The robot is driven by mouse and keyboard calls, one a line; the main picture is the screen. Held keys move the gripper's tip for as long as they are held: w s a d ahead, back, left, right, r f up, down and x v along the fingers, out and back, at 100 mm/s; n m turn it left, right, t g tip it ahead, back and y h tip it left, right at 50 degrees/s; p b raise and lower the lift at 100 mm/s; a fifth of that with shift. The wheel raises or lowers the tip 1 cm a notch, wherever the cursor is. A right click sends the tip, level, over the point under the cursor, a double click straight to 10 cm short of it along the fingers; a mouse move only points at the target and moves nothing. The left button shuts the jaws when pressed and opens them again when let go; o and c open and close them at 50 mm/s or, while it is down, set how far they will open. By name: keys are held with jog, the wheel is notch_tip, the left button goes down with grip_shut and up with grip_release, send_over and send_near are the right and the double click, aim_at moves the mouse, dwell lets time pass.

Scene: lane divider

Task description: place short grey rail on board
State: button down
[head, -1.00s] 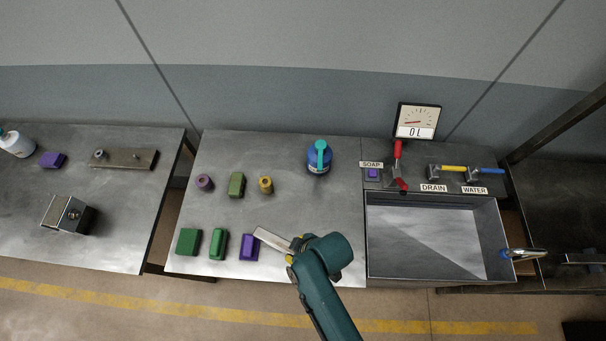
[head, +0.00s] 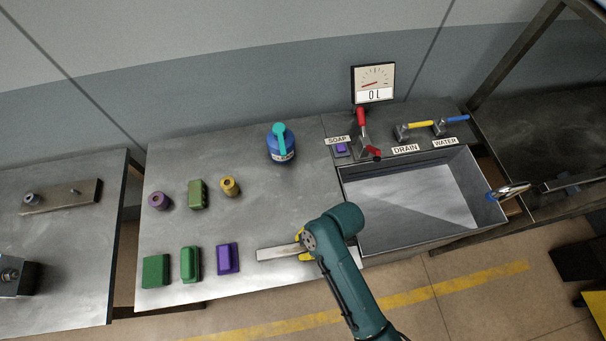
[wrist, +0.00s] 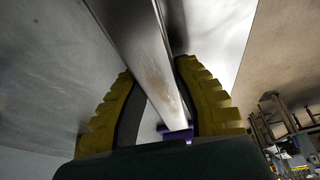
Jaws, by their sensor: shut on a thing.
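The short grey rail (head: 278,253) is a flat light-grey bar held by my gripper (head: 303,245) above the front right of the middle table. Its free end points left, towards the purple block, with a small gap in the picture. In the wrist view, the rail (wrist: 150,62) runs between the two yellow ribbed fingers of my gripper (wrist: 158,98), which are shut on it. A long plate (head: 55,197) with a round knob and a small peg lies on the left table and looks like the board. My arm hides the rail's right part in the head view.
Green blocks (head: 156,270) (head: 190,264) and the purple block (head: 228,258) line the table's front. Small parts (head: 198,194) and a blue bottle (head: 281,144) stand behind. A sink (head: 415,205) lies right. A gap separates the left table (head: 75,260). The middle table's centre is clear.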

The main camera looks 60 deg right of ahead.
jog(key=c, duration=0.9)
grip_release()
jog(key=shift+r, duration=0.1)
jog(key=p+v, duration=0.1)
jog(key=v, duration=1.1)
jog(key=shift+w, duration=0.1)
